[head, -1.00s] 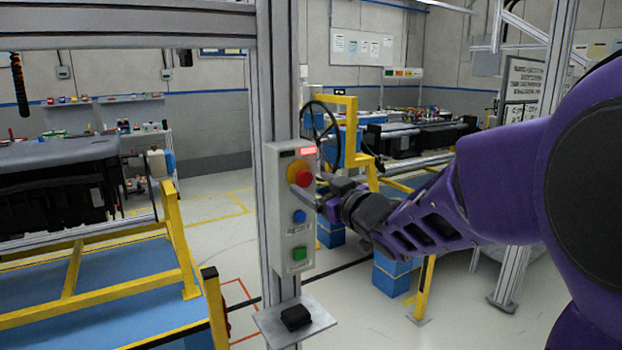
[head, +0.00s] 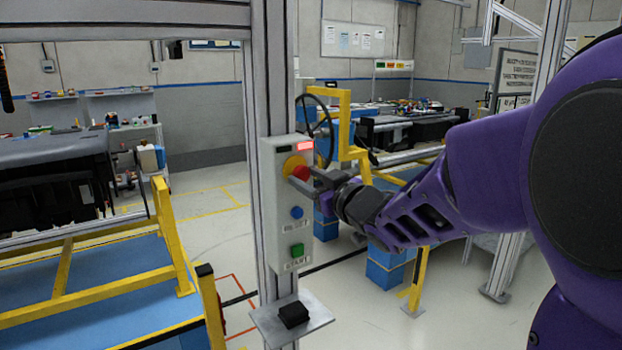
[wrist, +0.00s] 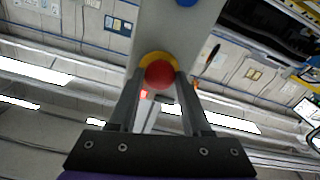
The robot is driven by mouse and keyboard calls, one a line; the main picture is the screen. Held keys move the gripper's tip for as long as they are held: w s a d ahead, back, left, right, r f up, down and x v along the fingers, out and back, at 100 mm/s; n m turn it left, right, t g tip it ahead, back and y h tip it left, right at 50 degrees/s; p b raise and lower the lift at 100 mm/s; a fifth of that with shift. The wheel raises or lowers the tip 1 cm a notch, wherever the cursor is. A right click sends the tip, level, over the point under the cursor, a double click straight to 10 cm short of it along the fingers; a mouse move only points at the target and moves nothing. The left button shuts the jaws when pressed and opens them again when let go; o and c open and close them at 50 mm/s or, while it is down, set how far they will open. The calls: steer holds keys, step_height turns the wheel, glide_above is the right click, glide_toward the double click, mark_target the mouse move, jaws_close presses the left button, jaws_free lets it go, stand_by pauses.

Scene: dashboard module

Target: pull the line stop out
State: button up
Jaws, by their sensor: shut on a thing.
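The line stop is a red mushroom button (head: 299,173) on a yellow collar, near the top of a grey control box (head: 272,215) fixed to an upright metal post. A red lamp (head: 305,146) glows above it. My gripper (head: 300,184) reaches in from the right, its fingers at the button. In the wrist view the red button (wrist: 160,74) sits between the two fingertips of my gripper (wrist: 160,82), which are closed around its sides. The fingers hide part of the button in the head view.
Below the line stop are a blue reset button (head: 296,212) and a green start button (head: 297,250). A small shelf (head: 265,327) with a black block (head: 293,314) juts out under the box. A yellow frame (head: 172,235) stands at the left.

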jaws_close()
stand_by(0.9)
